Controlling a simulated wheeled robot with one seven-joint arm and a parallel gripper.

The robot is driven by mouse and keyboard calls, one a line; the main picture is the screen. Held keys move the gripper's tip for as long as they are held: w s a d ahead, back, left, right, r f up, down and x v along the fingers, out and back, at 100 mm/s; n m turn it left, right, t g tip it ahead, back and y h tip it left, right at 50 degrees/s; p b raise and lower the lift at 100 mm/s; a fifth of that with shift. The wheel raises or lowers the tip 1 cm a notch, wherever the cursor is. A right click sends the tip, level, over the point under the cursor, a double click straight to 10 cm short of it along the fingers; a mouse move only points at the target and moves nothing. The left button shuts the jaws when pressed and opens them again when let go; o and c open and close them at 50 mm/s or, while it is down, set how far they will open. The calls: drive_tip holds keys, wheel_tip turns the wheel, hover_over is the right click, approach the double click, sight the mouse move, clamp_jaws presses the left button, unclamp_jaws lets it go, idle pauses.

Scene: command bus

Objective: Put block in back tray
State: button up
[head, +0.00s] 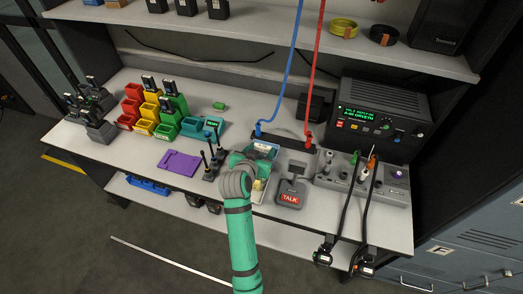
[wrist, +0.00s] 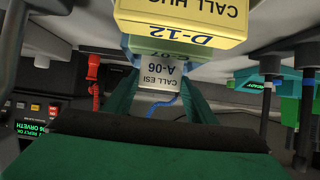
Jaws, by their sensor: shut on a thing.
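In the wrist view, which shows lettering upside down, a white block (wrist: 160,77) labelled A-06 sits between the two dark green fingers of my gripper (wrist: 155,88). My gripper is shut on it. A green block (wrist: 150,50) marked 07 and a yellow block (wrist: 190,25) marked D-12 are nearer the camera. A bit of yellow block (head: 258,185) shows beside my arm. I cannot tell whether the white block touches a tray.
A talk unit (head: 291,192) and a console (head: 372,178) stand to the right, before a black radio (head: 376,122). Short antennas (head: 211,158) stand close left. A blue cable (head: 287,75) and red cable (head: 316,75) hang behind. A purple plate (head: 179,163) lies left.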

drive_tip(key=shift+a+f, duration=0.1)
drive_tip(key=o, duration=1.1)
drive_tip(key=shift+c, duration=0.2)
drive_tip(key=shift+s+r, duration=0.1)
drive_tip(key=shift+r, duration=0.1)
drive_tip(key=v, duration=1.2)
